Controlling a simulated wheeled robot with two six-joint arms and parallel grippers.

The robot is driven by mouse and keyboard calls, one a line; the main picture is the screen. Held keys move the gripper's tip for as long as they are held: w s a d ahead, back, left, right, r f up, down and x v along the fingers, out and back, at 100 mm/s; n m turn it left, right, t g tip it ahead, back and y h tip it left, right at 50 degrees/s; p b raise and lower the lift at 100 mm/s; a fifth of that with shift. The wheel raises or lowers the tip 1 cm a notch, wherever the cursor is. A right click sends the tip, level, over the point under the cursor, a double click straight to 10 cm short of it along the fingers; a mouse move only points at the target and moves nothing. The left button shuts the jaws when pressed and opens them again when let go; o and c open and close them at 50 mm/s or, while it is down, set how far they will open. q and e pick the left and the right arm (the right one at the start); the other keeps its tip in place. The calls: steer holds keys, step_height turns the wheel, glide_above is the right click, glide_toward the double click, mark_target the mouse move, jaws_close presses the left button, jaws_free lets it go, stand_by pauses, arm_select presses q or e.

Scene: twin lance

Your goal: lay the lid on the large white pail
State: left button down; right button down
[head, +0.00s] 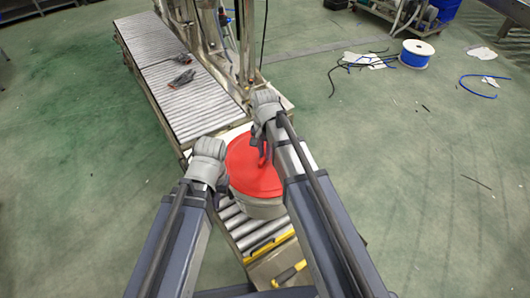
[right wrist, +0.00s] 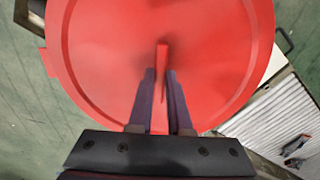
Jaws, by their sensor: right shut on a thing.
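The red lid (head: 247,172) lies over the large white pail (head: 262,208), whose pale side shows below the lid's near edge. I cannot tell whether the lid rests on the rim or is a little above it. My right gripper (head: 266,150) is shut on the upright red handle of the lid; in the right wrist view the fingers (right wrist: 160,88) pinch this handle, and the lid (right wrist: 105,60) fills most of the picture. My left gripper (head: 221,187) is beside the lid and pail on the left; its fingers are too small to read.
The pail stands on a roller conveyor (head: 233,222) with a yellow strip (head: 268,247) at its near end. Another roller conveyor (head: 185,105) with small grey-and-red tools (head: 183,78) runs behind. A metal frame (head: 210,40) rises there. A cable spool (head: 416,54) stands far right.

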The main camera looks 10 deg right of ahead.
steer(key=shift+f, duration=0.25)
steer(key=shift+c, duration=1.4)
jaws_free()
steer(key=shift+r, duration=0.15)
steer(key=shift+r+p, duration=3.4)
